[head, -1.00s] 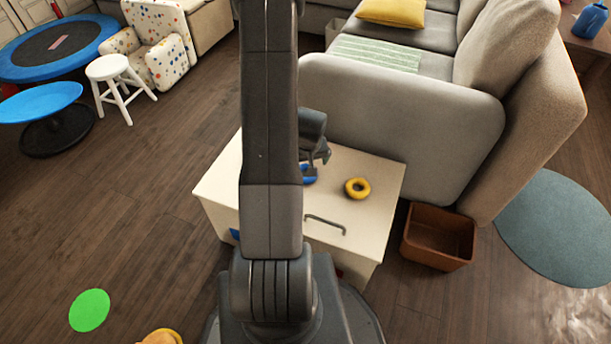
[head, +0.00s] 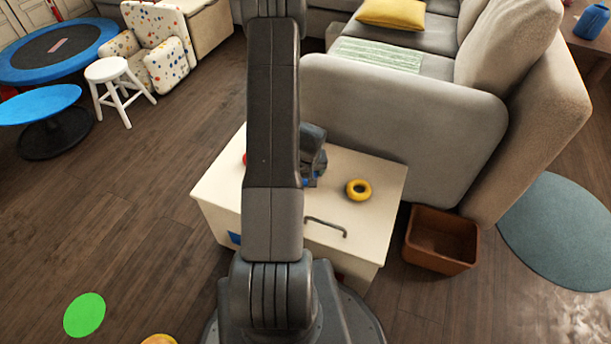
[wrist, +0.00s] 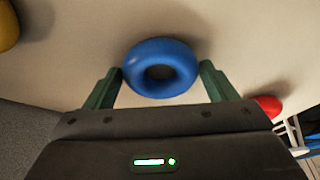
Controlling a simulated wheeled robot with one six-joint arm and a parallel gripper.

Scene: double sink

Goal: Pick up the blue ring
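The blue ring (wrist: 160,68) lies on the cream top of the cabinet in the wrist view. My gripper (wrist: 160,80) is around it, with one green finger at its left side and one at its right. The left finger is very close to the ring or touching it; a small gap seems to show at the right finger. In the head view my gripper (head: 312,178) is low over the cabinet top, partly behind my arm. Only a trace of blue shows there, so the ring is mostly hidden.
A yellow ring (head: 358,190) lies on the cabinet top (head: 385,175) to the right of my gripper. A red object (wrist: 268,105) lies on the other side. The grey sofa (head: 400,125) stands behind the cabinet, and a brown open box (head: 440,240) stands on the floor at right.

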